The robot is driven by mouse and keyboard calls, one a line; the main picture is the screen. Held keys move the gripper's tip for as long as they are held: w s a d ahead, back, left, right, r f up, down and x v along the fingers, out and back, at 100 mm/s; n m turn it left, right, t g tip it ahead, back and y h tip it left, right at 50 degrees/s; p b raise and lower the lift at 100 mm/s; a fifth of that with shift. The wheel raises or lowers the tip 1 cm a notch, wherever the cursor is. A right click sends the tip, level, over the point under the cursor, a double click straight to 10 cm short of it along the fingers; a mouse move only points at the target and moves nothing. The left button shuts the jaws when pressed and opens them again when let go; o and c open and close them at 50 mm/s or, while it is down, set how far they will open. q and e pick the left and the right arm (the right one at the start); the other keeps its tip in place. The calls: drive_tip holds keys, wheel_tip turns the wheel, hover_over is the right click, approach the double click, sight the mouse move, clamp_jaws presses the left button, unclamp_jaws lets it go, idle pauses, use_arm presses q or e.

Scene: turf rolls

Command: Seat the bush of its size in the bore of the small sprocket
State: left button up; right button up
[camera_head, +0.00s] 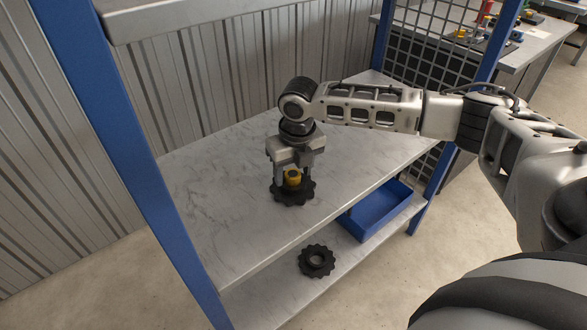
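A black toothed sprocket (293,197) lies flat on the grey marbled shelf board. My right gripper (292,173) points straight down over this sprocket. A second black toothed sprocket (316,261) with an open, empty-looking bore lies on the lower shelf. I cannot tell surely which sprocket is the small one. My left gripper is out of view.
A blue bin (378,212) stands on the lower shelf (262,297), right of the second sprocket. Blue posts (140,160) frame the shelf unit. The upper board (215,195) is clear left of my gripper. A wire-mesh panel (430,50) and a workbench stand behind right.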

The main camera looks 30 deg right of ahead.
sight(297, 179)
drive_tip(key=shift+r, duration=0.1)
wheel_tip(297, 179, up, 12)
drive_tip(key=s+p, duration=0.1)
drive_tip(key=shift+s, duration=0.2)
drive_tip(key=shift+a, duration=0.1)
idle(0.5)
drive_tip(key=s+a+f+m+y, duration=0.1)
drive_tip(key=s+a+f+m, duration=0.2)
drive_tip(key=a+f, duration=0.1)
drive_tip(key=s+a+f+m+t+y, duration=0.1)
drive_tip(key=s+a+f+m, duration=0.2)
drive_tip(key=a, duration=0.4)
drive_tip(key=s+a+f+m+y, duration=0.1)
drive_tip(key=s+a+f+m, duration=0.2)
drive_tip(key=a+f+m, duration=0.2)
drive_tip(key=shift+s+a, duration=0.25)
drive_tip(key=s+d+f+m+t+h, duration=0.15)
drive_tip(key=s+d+m, duration=0.25)
drive_tip(key=s+m, duration=0.5)
drive_tip(key=s+d+f+m+h, duration=0.1)
drive_tip(key=s+d+f+m, duration=0.25)
drive_tip(key=m, duration=0.95)
drive_tip(key=w+a+f+t+y+p, duration=0.1)
drive_tip(key=w+a+t+y, duration=0.2)
drive_tip(key=w+a+t, duration=0.2)
drive_tip(key=shift+w+a+n+t+p, duration=0.2)
drive_tip(key=shift+a+n+t+p, duration=0.1)
drive_tip(key=shift+a+t, duration=0.6)
